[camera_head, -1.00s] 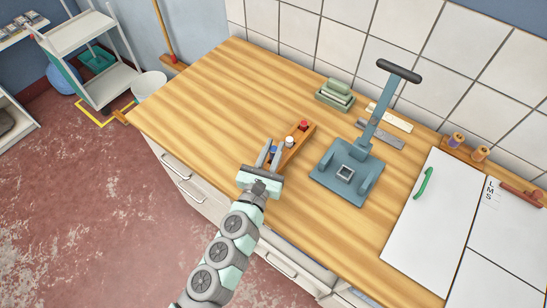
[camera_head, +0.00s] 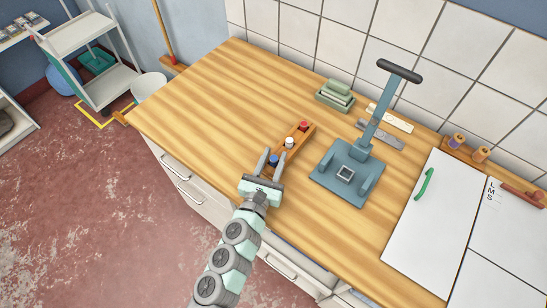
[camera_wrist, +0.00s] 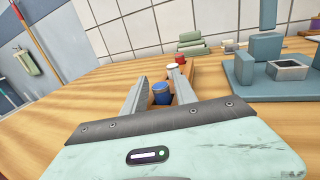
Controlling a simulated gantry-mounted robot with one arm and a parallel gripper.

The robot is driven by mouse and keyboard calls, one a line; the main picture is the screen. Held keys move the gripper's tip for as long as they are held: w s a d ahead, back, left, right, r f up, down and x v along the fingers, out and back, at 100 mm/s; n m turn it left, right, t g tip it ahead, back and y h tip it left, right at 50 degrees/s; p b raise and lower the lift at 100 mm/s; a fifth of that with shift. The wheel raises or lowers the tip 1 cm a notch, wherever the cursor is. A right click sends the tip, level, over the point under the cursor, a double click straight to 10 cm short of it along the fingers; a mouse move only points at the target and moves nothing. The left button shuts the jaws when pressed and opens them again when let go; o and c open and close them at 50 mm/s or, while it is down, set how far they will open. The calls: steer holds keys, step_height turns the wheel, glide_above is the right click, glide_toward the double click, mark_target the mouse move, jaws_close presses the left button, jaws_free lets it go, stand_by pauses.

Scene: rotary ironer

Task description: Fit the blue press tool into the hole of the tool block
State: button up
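The blue press tool (camera_head: 274,160) is at the near end of the wooden tool block (camera_head: 296,142), where a white tool (camera_head: 289,142) and a red tool (camera_head: 303,126) also stand. My gripper (camera_head: 273,158) is at this near end, its fingers spread on either side of the blue tool. The wrist view shows the blue cap (camera_wrist: 160,93) between the two fingers, with space at the left finger; whether the right finger touches it is unclear. The tool's lower part and the block's near end are hidden by my gripper.
A blue-grey lever press (camera_head: 345,186) with a square socket (camera_head: 345,173) stands right of the block. Green stacked pieces (camera_head: 335,94) and flat plates (camera_head: 379,135) lie behind. A white board (camera_head: 430,225) lies at right. The counter's left side is clear.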

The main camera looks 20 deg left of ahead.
steer(key=shift+o, duration=0.6)
steer(key=shift+r+p, duration=0.25)
steer(key=shift+p, duration=0.05)
steer(key=s, duration=0.4)
steer(key=s+b, duration=0.1)
steer(key=s, duration=0.3)
steer(key=s+d, duration=0.1)
steer(key=s, duration=0.3)
steer(key=shift+f, duration=0.15)
